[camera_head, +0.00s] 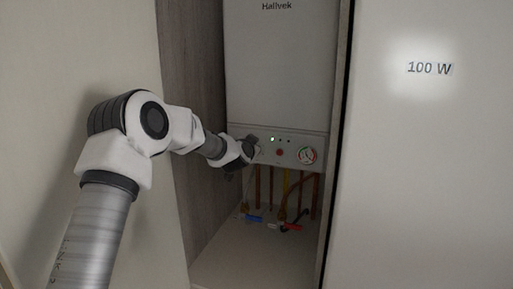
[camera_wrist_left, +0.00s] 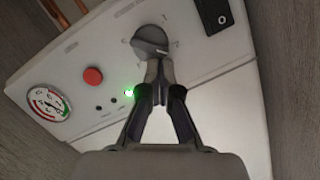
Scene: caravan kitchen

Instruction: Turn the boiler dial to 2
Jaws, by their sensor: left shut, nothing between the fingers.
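The boiler dial (camera_wrist_left: 150,38) is a round grey knob on the boiler's pale front panel. Small marks are printed around it, too small to read surely, and I cannot tell which one it points to. My left gripper (camera_wrist_left: 158,72) is shut and empty, its fingertips at the knob's lower edge in the wrist view. I cannot tell whether they touch it. In the head view my left gripper (camera_head: 252,149) is at the left part of the panel and hides the dial. My right gripper is in neither view.
The boiler (camera_head: 279,55) hangs in a narrow cupboard. Its panel also has a red button (camera_wrist_left: 93,75), a lit green light (camera_wrist_left: 129,92), a pressure gauge (camera_wrist_left: 47,103) and a black switch (camera_wrist_left: 218,14). Pipes with blue (camera_head: 249,217) and red (camera_head: 291,227) valve handles are below.

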